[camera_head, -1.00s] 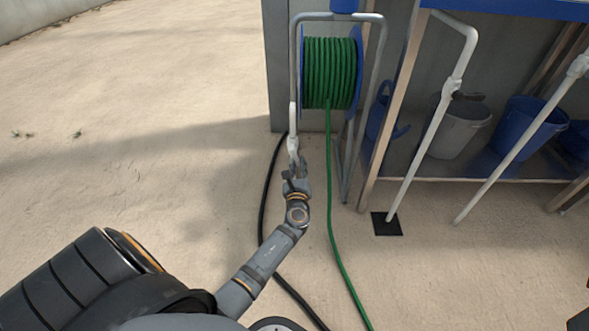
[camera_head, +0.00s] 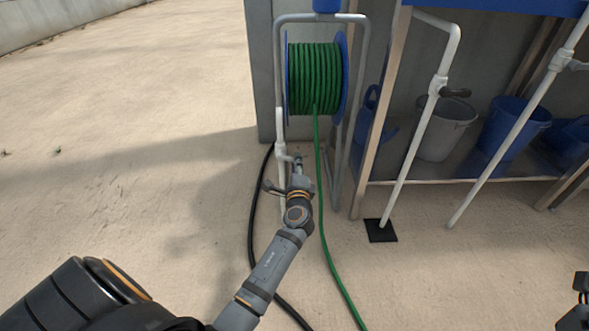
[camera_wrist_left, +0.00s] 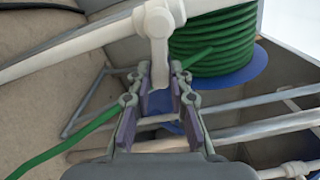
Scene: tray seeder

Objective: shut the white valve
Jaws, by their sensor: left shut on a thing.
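The white valve (camera_head: 281,150) sits on an upright white pipe at the left side of the green hose reel. In the left wrist view the valve's body (camera_wrist_left: 160,18) is at the top, and its white lever (camera_wrist_left: 158,52) reaches down between my fingers. My left gripper (camera_head: 291,176) is at the valve, just right of the pipe, shut on this lever. In the left wrist view the left gripper (camera_wrist_left: 157,105) has a finger on each side, and the lever's end is partly hidden. A dark part at the lower right edge of the head view may be my right gripper (camera_head: 579,300); its fingers are unclear.
The green hose reel (camera_head: 314,78) stands behind the valve, its hose (camera_head: 325,220) running down beside my arm. A black hose (camera_head: 254,220) lies left. Another pipe has a dark handle (camera_head: 455,92). A shelf holds grey (camera_head: 440,130) and blue buckets (camera_head: 510,128). Left floor is clear.

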